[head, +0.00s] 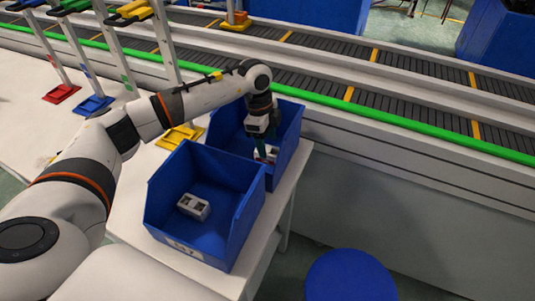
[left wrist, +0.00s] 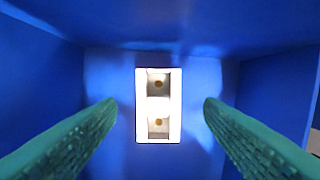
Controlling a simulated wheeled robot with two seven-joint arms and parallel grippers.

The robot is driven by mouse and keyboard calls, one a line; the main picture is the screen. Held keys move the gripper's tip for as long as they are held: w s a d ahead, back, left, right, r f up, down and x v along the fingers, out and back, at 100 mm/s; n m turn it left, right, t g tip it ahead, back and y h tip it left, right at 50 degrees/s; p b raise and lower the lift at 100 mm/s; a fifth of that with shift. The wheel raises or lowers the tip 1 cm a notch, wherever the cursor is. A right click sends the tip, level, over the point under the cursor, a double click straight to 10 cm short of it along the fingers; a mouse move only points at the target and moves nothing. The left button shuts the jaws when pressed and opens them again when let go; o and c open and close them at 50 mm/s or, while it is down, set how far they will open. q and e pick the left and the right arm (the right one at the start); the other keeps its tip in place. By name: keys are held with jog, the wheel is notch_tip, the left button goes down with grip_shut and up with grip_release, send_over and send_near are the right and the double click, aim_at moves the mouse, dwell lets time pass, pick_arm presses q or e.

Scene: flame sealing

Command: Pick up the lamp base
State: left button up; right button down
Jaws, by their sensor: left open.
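A white rectangular lamp base (left wrist: 158,105) with two square recesses, each with a small brown dot, lies on the floor of a blue bin. My left gripper (left wrist: 160,110) is open above it, with one green finger on each side and a clear gap to both. In the head view the left gripper (head: 264,146) reaches down into the far blue bin (head: 285,130); the base there is mostly hidden by the gripper. A similar white piece (head: 193,206) lies in the near blue bin (head: 225,235). My right gripper is not in view.
The far bin's blue walls (left wrist: 275,80) stand close around the gripper. Both bins are on a white table (head: 130,215). Colored stands (head: 95,103) are at the left. A conveyor with a green rail (head: 400,125) runs behind. A blue round stool (head: 350,275) is at front right.

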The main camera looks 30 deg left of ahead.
aim_at(267, 149)
pick_arm(q)
notch_tip(267, 149, down, 4)
jog(key=shift+w+d+f, duration=0.1)
jog(key=shift+f, duration=0.15)
jog(key=shift+c, duration=0.2)
jog(key=shift+r, duration=0.1)
jog(key=c, duration=1)
